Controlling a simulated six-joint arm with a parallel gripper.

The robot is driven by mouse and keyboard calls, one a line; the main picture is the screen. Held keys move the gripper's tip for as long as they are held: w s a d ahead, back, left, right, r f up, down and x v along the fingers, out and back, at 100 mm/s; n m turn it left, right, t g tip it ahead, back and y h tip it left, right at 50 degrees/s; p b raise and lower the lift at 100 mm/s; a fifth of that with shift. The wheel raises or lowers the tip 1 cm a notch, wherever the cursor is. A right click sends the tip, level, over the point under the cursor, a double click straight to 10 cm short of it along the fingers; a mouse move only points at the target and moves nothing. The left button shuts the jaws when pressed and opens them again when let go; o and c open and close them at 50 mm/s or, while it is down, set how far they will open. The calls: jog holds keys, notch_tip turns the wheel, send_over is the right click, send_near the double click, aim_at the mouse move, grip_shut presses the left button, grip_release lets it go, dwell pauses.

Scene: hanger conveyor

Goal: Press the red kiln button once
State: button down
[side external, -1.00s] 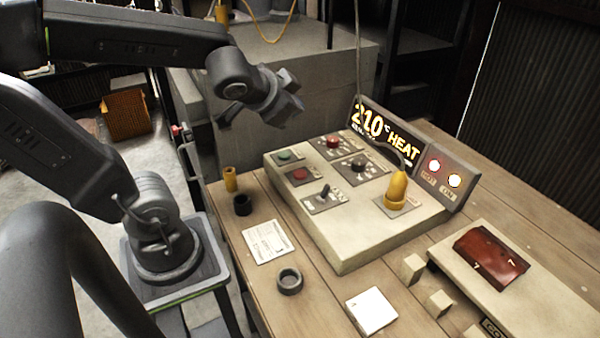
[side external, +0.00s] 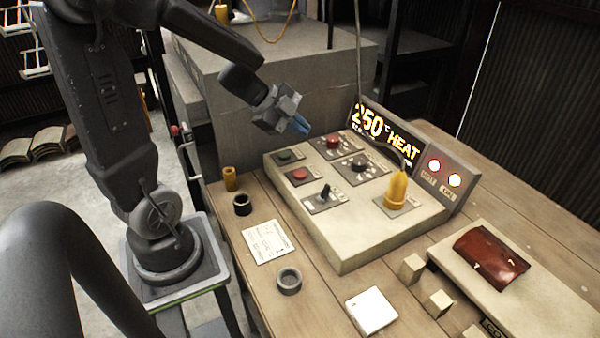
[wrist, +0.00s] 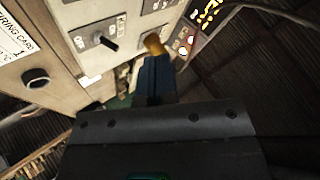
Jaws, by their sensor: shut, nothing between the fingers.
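Two red buttons stand on the beige control panel (side external: 345,245): a flat one (side external: 300,174) at the left and a raised one (side external: 333,142) at the back. I cannot read their labels, so which is the kiln button is unclear. My gripper (side external: 302,126) is shut and empty, its blue fingers pointing down to the right. It is above the panel's back edge, near the raised red button and apart from it. In the wrist view the blue fingers (wrist: 155,66) are together, and neither red button can be made out.
The panel also holds a green button (side external: 285,156), a dark knob (side external: 359,163), a toggle lever (side external: 325,192) and a yellow upright part (side external: 397,188). A display (side external: 385,136) behind reads 250 and HEAT. Two lamps are lit beside it. A curved red-brown tile (side external: 492,257) lies at right.

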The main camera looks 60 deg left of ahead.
aim_at(299, 174)
jog(key=shift+s+f, duration=0.1)
jog(key=shift+f, duration=0.05)
jog(key=shift+f, duration=4.35)
jog(key=shift+f, duration=0.15)
jog(key=shift+f, duration=0.25)
jog(key=shift+f, duration=0.5)
jog(key=shift+r, duration=0.9)
jog(key=shift+r, duration=2.55)
